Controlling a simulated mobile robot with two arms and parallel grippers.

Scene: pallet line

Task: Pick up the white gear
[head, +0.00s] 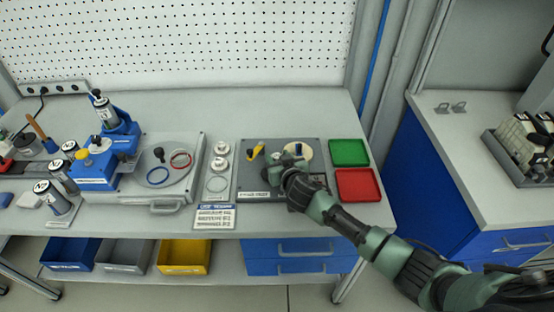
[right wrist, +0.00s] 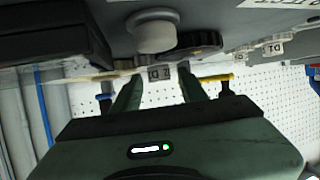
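The white gear, cream-coloured and disc-like, (head: 307,150) is on the dark plate (head: 250,181) on the bench, partly hidden behind my right gripper (head: 288,161). In the right wrist view, which looks upside down, a thin cream edge (right wrist: 88,76), apparently the gear, lies mostly left of the fingers and reaches toward the left one. My right gripper's two fingers (right wrist: 158,88) stand apart with a gap between them. I see nothing clamped there. I cannot tell whether a finger touches the gear. My left gripper is out of view.
A green tray (head: 349,152) and a red tray (head: 358,184) sit right of the plate. A yellow-handled item (head: 255,150) lies on the plate's left. A white knob (right wrist: 155,36) and a dark toothed wheel (right wrist: 196,43) are close to the fingers in the right wrist view.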

